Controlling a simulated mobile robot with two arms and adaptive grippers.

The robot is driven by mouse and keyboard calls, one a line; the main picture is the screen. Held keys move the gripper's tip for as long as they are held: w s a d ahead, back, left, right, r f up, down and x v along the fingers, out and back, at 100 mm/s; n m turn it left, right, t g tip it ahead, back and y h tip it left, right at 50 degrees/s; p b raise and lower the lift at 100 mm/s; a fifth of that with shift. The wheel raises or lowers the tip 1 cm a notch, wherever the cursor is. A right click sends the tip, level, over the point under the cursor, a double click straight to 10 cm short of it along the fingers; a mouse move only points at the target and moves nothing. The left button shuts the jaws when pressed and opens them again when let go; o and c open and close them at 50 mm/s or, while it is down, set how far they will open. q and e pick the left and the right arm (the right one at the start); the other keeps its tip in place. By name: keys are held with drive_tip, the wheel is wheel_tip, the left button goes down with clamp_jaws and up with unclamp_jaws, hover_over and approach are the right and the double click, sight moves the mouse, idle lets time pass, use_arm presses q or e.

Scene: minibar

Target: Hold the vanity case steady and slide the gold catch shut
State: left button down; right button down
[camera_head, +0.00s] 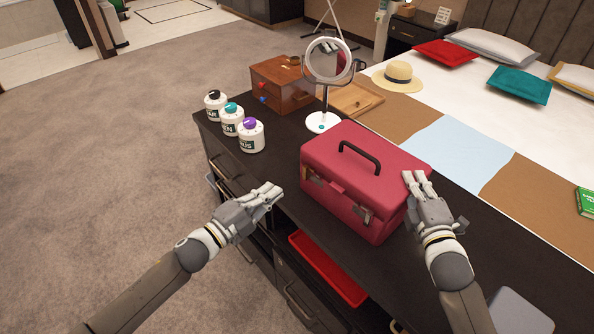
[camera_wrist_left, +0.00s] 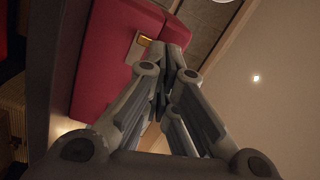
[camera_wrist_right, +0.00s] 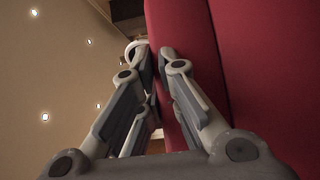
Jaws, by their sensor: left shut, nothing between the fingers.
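The red vanity case (camera_head: 365,165) stands on the dark cabinet top with its lid down and black handle (camera_head: 360,156) on top. Its front has metal catches near the left (camera_head: 311,176) and right (camera_head: 362,213) ends; whether each is latched is too small to tell. My left gripper (camera_head: 275,191) is shut and empty, apart from the case at its front left. In the left wrist view, a gold catch piece (camera_wrist_left: 145,41) shows just beside the fingertips. My right gripper (camera_head: 417,178) is at the case's right end, seemingly against it; its finger opening is unclear.
Several white jars (camera_head: 251,137), a wooden box (camera_head: 283,86) and a round mirror (camera_head: 329,62) stand behind and left of the case. A red tray (camera_head: 328,268) sits in the cabinet below. A bed with a straw hat (camera_head: 398,77) lies beyond. A grey item (camera_head: 520,310) is lower right.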

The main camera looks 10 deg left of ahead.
drive_tip(key=shift+f, duration=0.1)
use_arm(q)
drive_tip(key=a+m+y, duration=0.1)
drive_tip(key=m, duration=1.1)
drive_tip(key=w+m+t+y, duration=0.1)
drive_tip(key=m+y, duration=0.1)
drive_tip(key=m, duration=0.9)
drive_tip(key=a+m+t+y, duration=0.1)
drive_tip(key=m, duration=1.1)
drive_tip(key=shift+w+a+f+m+y, duration=0.2)
drive_tip(key=shift+w+a+m+y, duration=0.1)
drive_tip(key=shift+y, duration=0.1)
